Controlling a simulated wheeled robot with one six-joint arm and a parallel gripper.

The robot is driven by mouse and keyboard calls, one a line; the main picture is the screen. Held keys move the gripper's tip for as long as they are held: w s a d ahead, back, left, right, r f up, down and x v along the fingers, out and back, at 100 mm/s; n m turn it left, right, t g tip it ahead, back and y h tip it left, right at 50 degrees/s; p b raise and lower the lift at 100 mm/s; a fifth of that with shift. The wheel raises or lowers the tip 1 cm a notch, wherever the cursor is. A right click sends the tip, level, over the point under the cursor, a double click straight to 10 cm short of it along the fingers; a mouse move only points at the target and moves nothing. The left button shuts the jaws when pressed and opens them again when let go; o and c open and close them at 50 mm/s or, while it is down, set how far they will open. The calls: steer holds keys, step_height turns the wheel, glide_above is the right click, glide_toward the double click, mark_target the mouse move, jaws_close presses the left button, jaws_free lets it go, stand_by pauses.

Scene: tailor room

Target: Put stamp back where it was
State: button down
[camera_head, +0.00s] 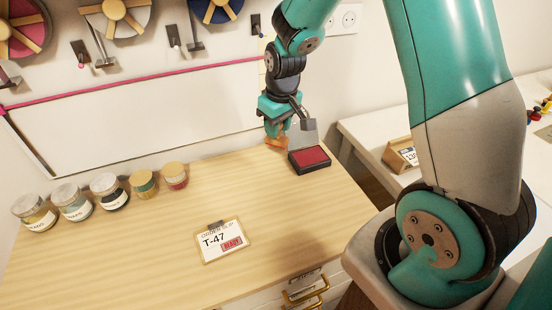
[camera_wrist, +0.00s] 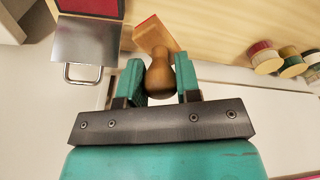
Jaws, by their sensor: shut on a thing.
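My gripper (camera_head: 279,127) is at the back of the wooden table, just left of the ink pad. It is shut on the wooden stamp (camera_head: 274,143). In the wrist view, the fingers of my gripper (camera_wrist: 159,78) are on either side of the stamp's brown turned handle (camera_wrist: 159,76). The stamp's block (camera_wrist: 155,34) points away from the fingers, with a reddish edge. I cannot tell whether the block touches the table. The red ink pad (camera_head: 310,158) lies with its grey lid open; the pad (camera_wrist: 92,8) also shows in the wrist view.
An order slip (camera_head: 222,240) marked T-47, with a red READY mark, lies on a clipboard at the table's front. Several jars (camera_head: 109,190) line the left back. The middle of the wooden table (camera_head: 170,235) is clear. A white table (camera_head: 370,130) stands to the right.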

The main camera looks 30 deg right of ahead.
step_height(320, 180, down, 12)
steer(key=shift+r+p, duration=0.15)
steer(key=shift+p, duration=0.6)
steer(key=shift+f, duration=0.2)
steer(key=c, duration=0.8)
jaws_free()
steer(key=shift+r, duration=0.1)
steer(key=shift+r, duration=0.1)
